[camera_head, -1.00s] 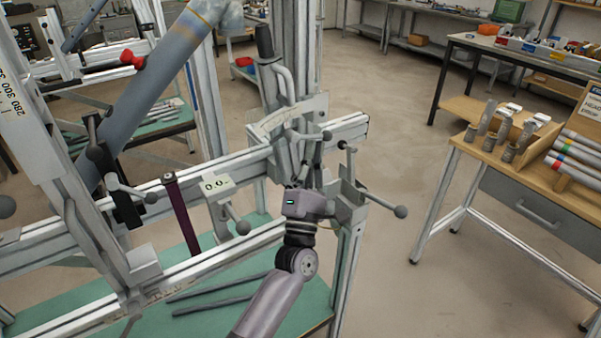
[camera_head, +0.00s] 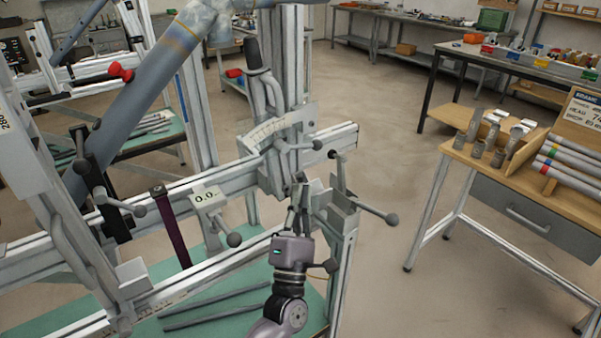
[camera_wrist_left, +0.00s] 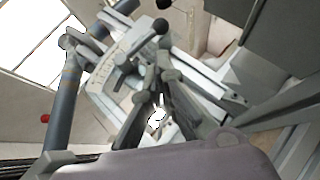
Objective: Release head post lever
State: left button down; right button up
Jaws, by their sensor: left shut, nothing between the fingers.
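The head post (camera_head: 293,60) stands upright on the metal frame, with a black-gripped handle. A second long lever (camera_head: 366,206) with a ball end sits on the clamp just to the right. My left gripper (camera_head: 300,192) is below the scale lever, pointing up, its fingers shut and empty. In the left wrist view its fingers (camera_wrist_left: 157,92) come together in front of the carriage and scale (camera_wrist_left: 117,75); contact with a lever cannot be told. My right gripper is out of view.
A rail with a 0.0 display (camera_head: 206,197) and another ball lever (camera_head: 235,240) lies left of the gripper. A green shelf (camera_head: 160,325) with dark bars is below. A wooden bench (camera_head: 470,160) with tubes stands right, across clear floor.

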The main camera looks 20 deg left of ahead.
pick_arm(q)
jog(key=shift+v, duration=2.4)
